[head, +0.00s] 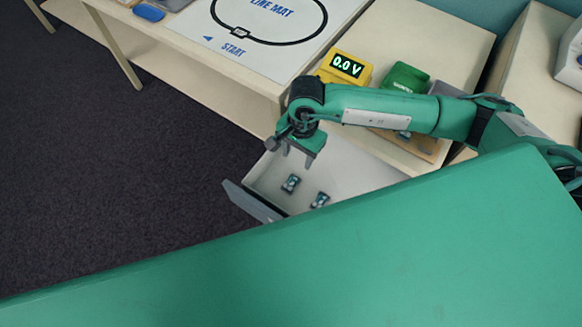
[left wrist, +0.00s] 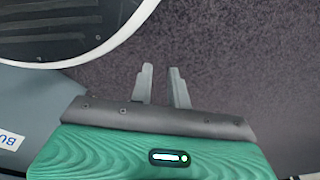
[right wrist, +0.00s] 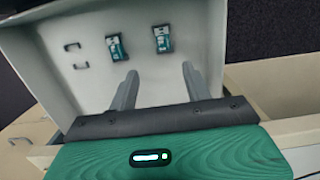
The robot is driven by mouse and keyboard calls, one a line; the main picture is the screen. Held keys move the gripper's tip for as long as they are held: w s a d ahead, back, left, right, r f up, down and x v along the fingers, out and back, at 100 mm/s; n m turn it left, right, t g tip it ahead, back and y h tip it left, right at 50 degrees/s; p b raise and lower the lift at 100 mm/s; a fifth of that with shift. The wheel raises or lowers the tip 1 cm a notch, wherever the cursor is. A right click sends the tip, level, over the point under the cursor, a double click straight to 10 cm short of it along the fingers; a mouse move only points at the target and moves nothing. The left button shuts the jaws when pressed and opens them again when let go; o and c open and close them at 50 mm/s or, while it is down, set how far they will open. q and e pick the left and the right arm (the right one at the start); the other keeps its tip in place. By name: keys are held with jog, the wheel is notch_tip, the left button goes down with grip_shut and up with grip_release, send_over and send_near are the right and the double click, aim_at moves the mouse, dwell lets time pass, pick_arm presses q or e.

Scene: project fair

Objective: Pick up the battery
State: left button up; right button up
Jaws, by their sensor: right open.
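Two small teal-and-dark battery-like pieces lie apart in an open pale drawer (head: 350,165). In the head view one piece (head: 291,183) is at the left and the other (head: 320,200) at the right. In the right wrist view they appear as a left piece (right wrist: 116,47) and a right piece (right wrist: 162,38), beyond the fingertips. My right gripper (head: 297,157) is open and empty, pointing down above the drawer, apart from both pieces. It also shows in the right wrist view (right wrist: 159,72). My left gripper (left wrist: 160,70) is partly open and empty over dark carpet.
Two small dark bracket shapes (right wrist: 76,56) are on the drawer floor or wall. A yellow meter reading 0.0 V (head: 345,67) and a green box (head: 405,78) stand on the table above the drawer. A line mat (head: 255,60) lies left. Carpet (head: 110,170) is clear.

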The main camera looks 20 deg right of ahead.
send_over(291, 182)
jog(key=d, duration=0.1)
notch_tip(291, 182, down, 8)
jog(key=shift+s+r, duration=0.1)
jog(key=shift+r, duration=0.15)
jog(key=f, duration=0.2)
jog(key=f+p, duration=0.1)
jog(key=f, duration=0.1)
jog(key=shift+a, duration=0.35)
jog(key=shift+f, duration=0.6)
pick_arm(q)
jog(key=shift+s+a+f, duration=0.25)
jog(key=shift+s+f, duration=0.4)
jog(key=shift+s+a+f, duration=0.25)
jog(key=shift+s+f, duration=0.35)
pick_arm(e)
jog(key=c, duration=1.1)
jog(key=shift+o, duration=0.2)
jog(key=shift+r, duration=0.1)
